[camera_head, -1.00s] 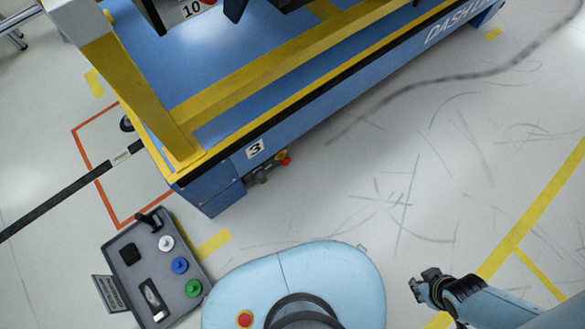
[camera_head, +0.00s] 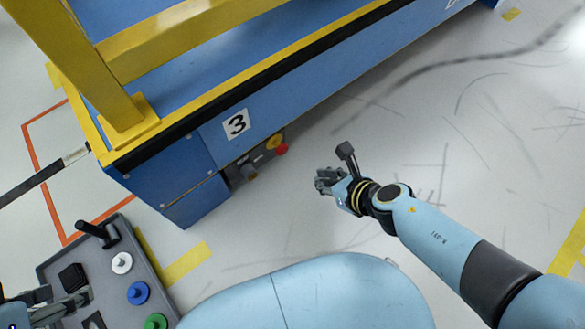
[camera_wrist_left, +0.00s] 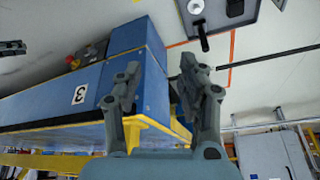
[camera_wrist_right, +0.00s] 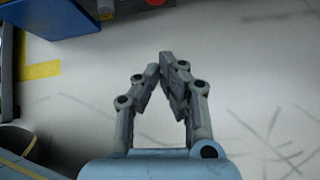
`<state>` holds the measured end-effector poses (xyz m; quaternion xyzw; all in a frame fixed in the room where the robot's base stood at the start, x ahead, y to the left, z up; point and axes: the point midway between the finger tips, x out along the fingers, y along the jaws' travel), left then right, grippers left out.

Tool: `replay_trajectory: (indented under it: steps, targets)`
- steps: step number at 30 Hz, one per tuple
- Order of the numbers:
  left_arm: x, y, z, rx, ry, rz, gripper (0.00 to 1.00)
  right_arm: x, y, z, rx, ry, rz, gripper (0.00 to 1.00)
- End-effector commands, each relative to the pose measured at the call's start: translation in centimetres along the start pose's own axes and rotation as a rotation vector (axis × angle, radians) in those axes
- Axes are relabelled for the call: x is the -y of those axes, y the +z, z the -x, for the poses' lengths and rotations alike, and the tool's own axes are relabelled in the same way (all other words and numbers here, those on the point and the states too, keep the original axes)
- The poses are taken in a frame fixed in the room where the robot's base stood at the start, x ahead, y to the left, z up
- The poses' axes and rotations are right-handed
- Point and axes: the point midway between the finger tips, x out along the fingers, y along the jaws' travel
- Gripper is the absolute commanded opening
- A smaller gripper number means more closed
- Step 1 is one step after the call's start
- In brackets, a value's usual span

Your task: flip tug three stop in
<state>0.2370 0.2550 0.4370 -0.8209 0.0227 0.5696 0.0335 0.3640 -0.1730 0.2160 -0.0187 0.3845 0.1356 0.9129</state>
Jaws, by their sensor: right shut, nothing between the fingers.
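The blue tug marked 3 (camera_head: 236,124) fills the upper left of the head view. On its near end side sits a red stop button (camera_head: 282,149) with a yellow collar (camera_head: 274,141); it also shows in the left wrist view (camera_wrist_left: 72,62). My right gripper (camera_head: 322,181) is shut and empty, a short way right of and below the button, apart from it. Its fingertips meet in the right wrist view (camera_wrist_right: 163,62). My left gripper (camera_head: 80,300) is over the grey control box at the lower left. Its fingers stand apart in the left wrist view (camera_wrist_left: 160,75), with nothing between them.
The grey control box (camera_head: 110,262) carries a black lever (camera_head: 97,232) and white, blue and green buttons. A yellow post (camera_head: 110,70) stands on the tug. A dark bar (camera_head: 45,180) meets the tug at left. Open floor lies right of the tug.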

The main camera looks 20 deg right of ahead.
Motion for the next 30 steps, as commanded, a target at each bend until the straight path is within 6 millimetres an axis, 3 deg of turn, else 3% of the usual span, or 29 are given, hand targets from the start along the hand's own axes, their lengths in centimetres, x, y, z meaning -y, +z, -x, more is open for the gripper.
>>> replay_trajectory:
  steps: [5,16,30]
  targets:
    - [-0.2,-0.5,0.8,-0.009,0.003,-0.002,0.4,-0.2,0.1,-0.8,-0.001,0.01,0.111,0.0]
    - [-0.2,-0.5,0.6,-0.02,0.002,-0.002,0.4,-0.2,0.1,-0.9,-0.001,0.009,0.11,0.0]
    - [-0.2,0.0,-4.5,-0.287,-0.014,-0.002,0.4,-0.2,-0.3,-5.4,-0.004,0.01,0.108,0.0]
